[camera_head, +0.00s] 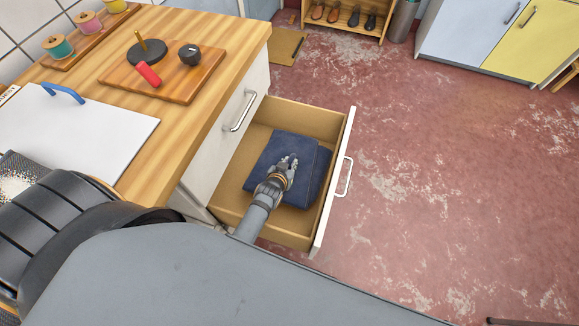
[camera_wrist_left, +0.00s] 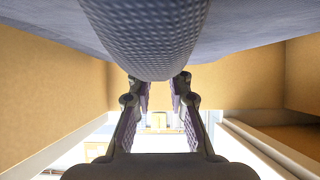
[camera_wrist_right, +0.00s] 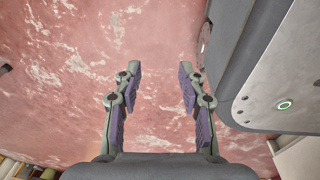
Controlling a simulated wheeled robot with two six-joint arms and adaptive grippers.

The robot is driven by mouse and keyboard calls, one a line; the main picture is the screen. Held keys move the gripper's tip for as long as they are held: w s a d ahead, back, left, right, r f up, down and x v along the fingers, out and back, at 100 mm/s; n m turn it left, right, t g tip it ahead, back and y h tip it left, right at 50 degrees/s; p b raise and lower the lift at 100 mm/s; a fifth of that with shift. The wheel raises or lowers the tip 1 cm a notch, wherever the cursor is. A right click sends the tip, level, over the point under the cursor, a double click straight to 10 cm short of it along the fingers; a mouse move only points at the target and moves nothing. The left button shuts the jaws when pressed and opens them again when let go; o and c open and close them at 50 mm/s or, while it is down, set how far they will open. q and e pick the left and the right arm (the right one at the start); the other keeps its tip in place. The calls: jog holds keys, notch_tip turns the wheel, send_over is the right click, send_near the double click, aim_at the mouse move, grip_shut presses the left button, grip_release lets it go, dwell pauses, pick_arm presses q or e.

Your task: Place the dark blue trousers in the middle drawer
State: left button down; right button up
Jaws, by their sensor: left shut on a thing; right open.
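The dark blue trousers (camera_head: 264,158) are a folded bundle inside the open drawer (camera_head: 285,108), which has a tan wooden inside and a white front. This drawer is pulled out below a shut front with a metal handle. My left gripper (camera_head: 290,163) reaches down into the drawer and is shut on the trousers. In the left wrist view the trousers' cloth (camera_wrist_left: 145,35) fills the top and bulges at the fingertips, with the drawer's walls around. The cloth under the fingers is partly hidden. My right gripper (camera_wrist_right: 160,72) is open and empty over the red floor.
A shoe shelf (camera_head: 345,18) and blue and yellow cabinets (camera_head: 480,30) stand at the back. Worn red floor right of the drawer is clear.

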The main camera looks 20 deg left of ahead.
pick_arm(q)
jog(key=shift+w+f, duration=0.15)
jog(key=shift+f, duration=0.65)
jog(key=shift+r, duration=0.2)
pick_arm(e)
jog(key=shift+w+a+f, duration=0.2)
jog(key=shift+w+f, duration=0.3)
jog(key=shift+w, duration=0.05)
